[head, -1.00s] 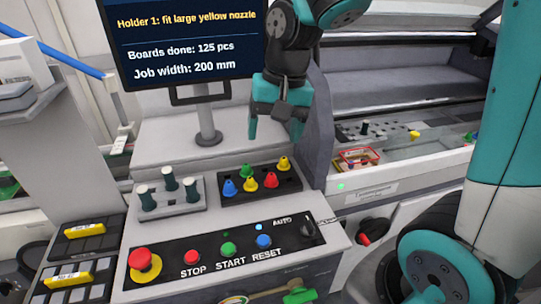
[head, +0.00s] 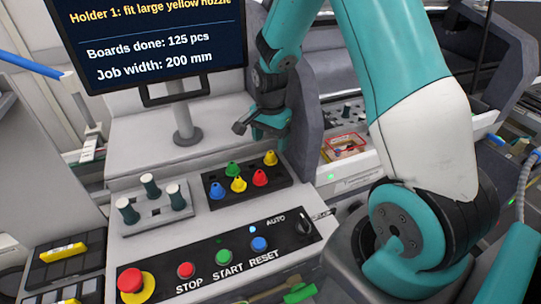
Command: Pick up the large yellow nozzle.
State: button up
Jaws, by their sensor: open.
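A black nozzle tray (head: 285,177) sits on the console top. It holds a yellow nozzle (head: 239,185) in the middle and another yellow nozzle (head: 270,158) at the back right. I cannot tell for sure which yellow one is larger. Blue (head: 217,192), green (head: 233,169) and red (head: 260,177) nozzles stand in the same tray. My gripper (head: 263,130) is open and empty, pointing down above and behind the tray, apart from the nozzles.
A grey holder block (head: 155,221) with dark posts stands left of the tray. The button panel (head: 205,288) with a red stop button lies in front. The monitor (head: 150,45) rises behind. A red bin (head: 343,146) sits to the right.

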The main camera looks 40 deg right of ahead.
aim_at(271, 152)
jog(key=shift+f+p, duration=1.1)
jog(key=shift+f, duration=1.8)
jog(key=c, duration=1)
jog(key=shift+c, duration=0.2)
notch_tip(271, 152, up, 28)
jog(key=b, duration=0.4)
